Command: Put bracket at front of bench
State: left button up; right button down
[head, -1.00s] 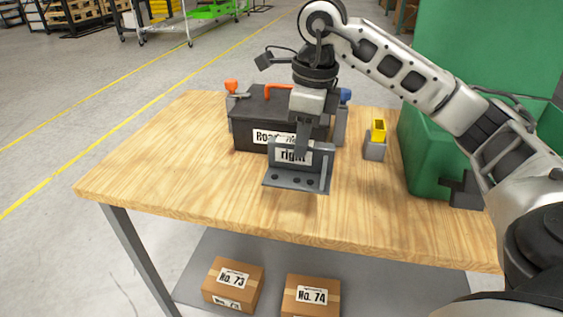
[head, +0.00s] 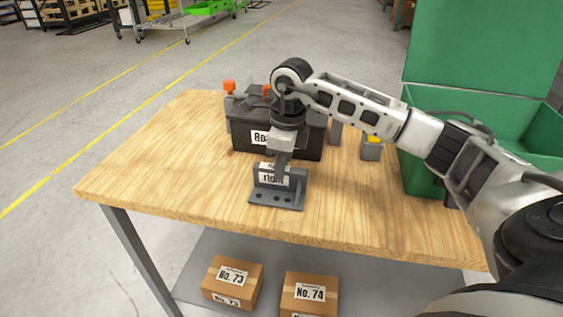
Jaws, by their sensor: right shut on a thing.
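The bracket (head: 276,199) is a grey L-shaped plate with holes in its base and a white label reading "right" on its upright part. It is upright near the front of the wooden bench (head: 160,170), with its base at or very close to the bench top; I cannot tell if it touches. My right gripper (head: 280,172) comes down from above and is shut on the bracket's upright plate. The fingertips are partly hidden by the label and plate. My left gripper is not in view.
A black box (head: 240,140) with a partly hidden label and orange knobs stands behind the bracket. A small grey block with a yellow top (head: 371,148) and a green bin (head: 420,170) are to the right. Cartons (head: 232,283) sit on the lower shelf. The bench's left side is clear.

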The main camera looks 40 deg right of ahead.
jog(key=shift+f, duration=0.1)
jog(key=c, duration=1.3)
grip_release()
